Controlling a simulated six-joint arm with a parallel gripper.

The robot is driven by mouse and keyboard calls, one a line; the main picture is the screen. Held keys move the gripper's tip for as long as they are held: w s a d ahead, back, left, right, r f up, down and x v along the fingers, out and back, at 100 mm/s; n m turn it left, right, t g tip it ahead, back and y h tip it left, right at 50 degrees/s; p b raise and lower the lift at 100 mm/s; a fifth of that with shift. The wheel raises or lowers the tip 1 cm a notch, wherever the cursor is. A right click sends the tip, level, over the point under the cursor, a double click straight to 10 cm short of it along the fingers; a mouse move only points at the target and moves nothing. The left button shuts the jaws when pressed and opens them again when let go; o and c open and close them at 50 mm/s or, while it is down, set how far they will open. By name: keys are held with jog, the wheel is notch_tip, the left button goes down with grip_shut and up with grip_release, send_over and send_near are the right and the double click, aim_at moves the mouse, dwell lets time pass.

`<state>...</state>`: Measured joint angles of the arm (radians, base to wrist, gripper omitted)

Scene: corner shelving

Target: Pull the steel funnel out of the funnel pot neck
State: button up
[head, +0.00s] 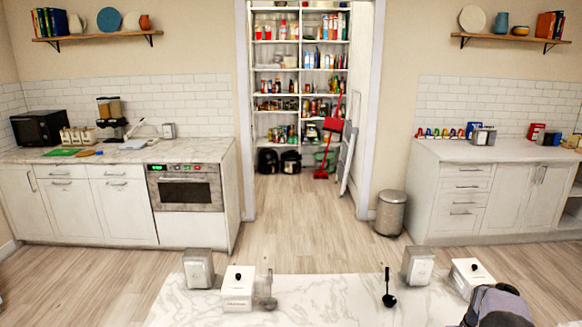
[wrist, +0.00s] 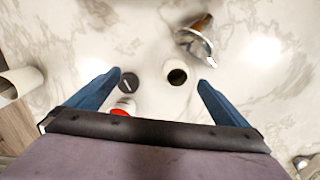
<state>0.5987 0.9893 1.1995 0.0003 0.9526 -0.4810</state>
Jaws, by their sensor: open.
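In the wrist view my gripper (wrist: 160,78) is open over the marble surface, its two blue fingers apart. A pale round vessel with a dark round opening (wrist: 177,74) shows near the right fingertip; it may be the funnel pot. A shiny steel piece with a brown part (wrist: 194,42) is just beyond it, above in the picture. It may be the funnel, but I cannot tell whether it sits in a neck. Nothing visible is held between the fingers. In the head view only my arm shows at the lower right; I cannot make out the funnel there.
A black round lid (wrist: 128,83) is near the left fingertip, with a red-and-white item (wrist: 120,112) partly hidden by my gripper. A pale cylinder (wrist: 18,82) stands at far left. On the marble counter (head: 330,300) stand white boxes (head: 238,290) and a black ladle (head: 388,299).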

jog(key=shift+w+a+p, duration=0.15)
jog(key=shift+w+a, duration=0.05)
jog(key=shift+a, duration=1.25)
jog(key=shift+w+a+p, duration=0.15)
jog(key=shift+a, duration=1.25)
jog(key=shift+a, duration=0.25)
dwell(0.3)
grip_shut()
dwell(1.0)
jog(key=c, duration=1)
grip_release()
